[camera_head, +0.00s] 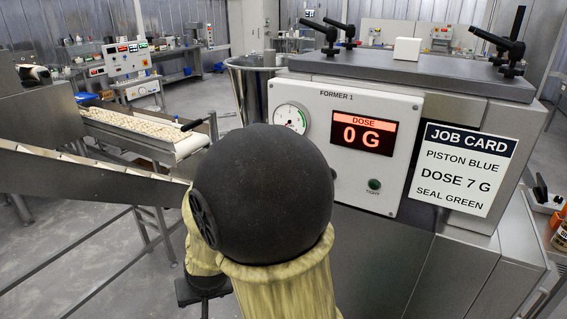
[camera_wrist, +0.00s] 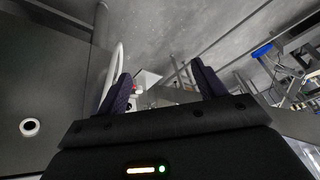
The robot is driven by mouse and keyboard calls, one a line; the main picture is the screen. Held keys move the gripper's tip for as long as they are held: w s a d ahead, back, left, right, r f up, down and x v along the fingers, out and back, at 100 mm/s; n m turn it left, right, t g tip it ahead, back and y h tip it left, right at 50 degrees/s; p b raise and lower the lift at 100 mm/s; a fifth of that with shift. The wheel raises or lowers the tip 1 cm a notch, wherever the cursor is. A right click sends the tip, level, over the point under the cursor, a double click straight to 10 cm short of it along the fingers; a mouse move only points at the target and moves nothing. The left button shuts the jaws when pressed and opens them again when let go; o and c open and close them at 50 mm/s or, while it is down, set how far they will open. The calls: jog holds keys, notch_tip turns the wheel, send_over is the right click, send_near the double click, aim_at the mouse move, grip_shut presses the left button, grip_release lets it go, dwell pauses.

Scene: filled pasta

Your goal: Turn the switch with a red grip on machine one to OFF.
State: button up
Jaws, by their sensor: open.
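The machine labelled FORMER 1 (camera_head: 460,65) stands right of centre in the head view. Its control panel (camera_head: 395,118) has a dial, a display reading DOSE 0 G and a small green light. No switch with a red grip is clear in the head view; my arm covers part of the machine's lower front. In the wrist view my gripper (camera_wrist: 163,78) is open, with two dark fingers apart and nothing held. A tiny red spot (camera_wrist: 135,88) shows beside the left finger, near a pale box; I cannot tell whether it is the red grip.
A job card (camera_head: 463,169) is on the machine's right. A conveyor with filled pasta (camera_head: 135,130) runs at the left, with metal rails below it. Black clamp handles and a white block (camera_head: 407,50) are on the machine's top. Grey floor shows at lower left.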

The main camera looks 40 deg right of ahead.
jog(key=w+d+r+m+t+h+p, duration=0.3)
jog(key=w+d+r+m+h+p, duration=0.15)
jog(key=w+d+m+h, duration=0.4)
jog(key=s+d+r+m+g+h+p, duration=0.1)
jog(key=d+r+m+g+h+p, duration=0.1)
jog(key=d+r+m+h, duration=0.3)
jog(key=d+r+h+p, duration=0.1)
jog(key=d+r+h, duration=0.2)
jog(key=r, duration=0.2)
jog(key=shift+d+r, duration=0.3)
jog(key=shift+r, duration=0.05)
jog(key=shift+h, duration=0.25)
jog(key=p+x, duration=0.6)
jog(key=x, duration=1.1)
jog(key=shift+d, duration=0.25)
